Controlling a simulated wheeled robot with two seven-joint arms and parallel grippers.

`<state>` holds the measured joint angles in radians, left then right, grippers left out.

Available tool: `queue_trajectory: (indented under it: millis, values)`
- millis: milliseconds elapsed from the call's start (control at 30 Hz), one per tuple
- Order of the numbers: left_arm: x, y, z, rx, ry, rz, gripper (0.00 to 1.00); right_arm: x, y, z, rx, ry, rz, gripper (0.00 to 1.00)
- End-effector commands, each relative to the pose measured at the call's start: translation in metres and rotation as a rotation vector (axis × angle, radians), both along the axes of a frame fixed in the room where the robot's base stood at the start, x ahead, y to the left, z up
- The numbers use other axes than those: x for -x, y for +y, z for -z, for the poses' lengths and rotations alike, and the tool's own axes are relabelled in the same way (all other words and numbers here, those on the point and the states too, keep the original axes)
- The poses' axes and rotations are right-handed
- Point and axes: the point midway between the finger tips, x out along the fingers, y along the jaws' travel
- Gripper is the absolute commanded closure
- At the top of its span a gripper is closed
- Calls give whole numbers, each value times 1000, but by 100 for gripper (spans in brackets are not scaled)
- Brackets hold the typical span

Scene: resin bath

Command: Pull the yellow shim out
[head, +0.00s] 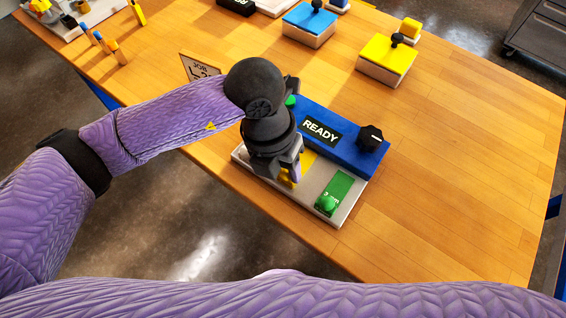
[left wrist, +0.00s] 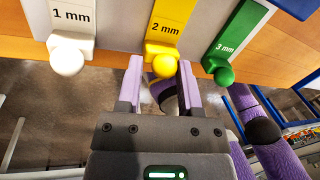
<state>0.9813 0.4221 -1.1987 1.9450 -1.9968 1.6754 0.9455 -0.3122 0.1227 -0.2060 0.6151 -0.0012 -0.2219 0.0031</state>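The yellow shim (left wrist: 170,25), marked 2 mm, lies between the white and green shims in the left wrist view and ends in a round yellow knob (left wrist: 164,66). In the head view the yellow shim (head: 308,158) is partly hidden by my left gripper. My left gripper (left wrist: 161,82) is open, one finger on each side of the yellow knob, with a gap visible on both sides. In the head view it (head: 288,172) is over the front of the fixture. My right gripper is out of view; only purple sleeve shows along the bottom.
A white shim (left wrist: 72,20), 1 mm, and a green shim (left wrist: 240,30), 3 mm, flank the yellow one. The blue fixture block (head: 345,150) reads READY and has a black knob (head: 371,138). Blue (head: 309,22) and yellow (head: 388,58) blocks stand farther back. The table's right side is clear.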

Motion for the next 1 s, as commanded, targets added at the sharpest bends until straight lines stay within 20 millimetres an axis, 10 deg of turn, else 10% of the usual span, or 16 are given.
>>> queue_trajectory:
  millis: [1000]
  values:
    - [1, -2, -1, 7, 1, 5, 100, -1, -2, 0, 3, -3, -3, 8]
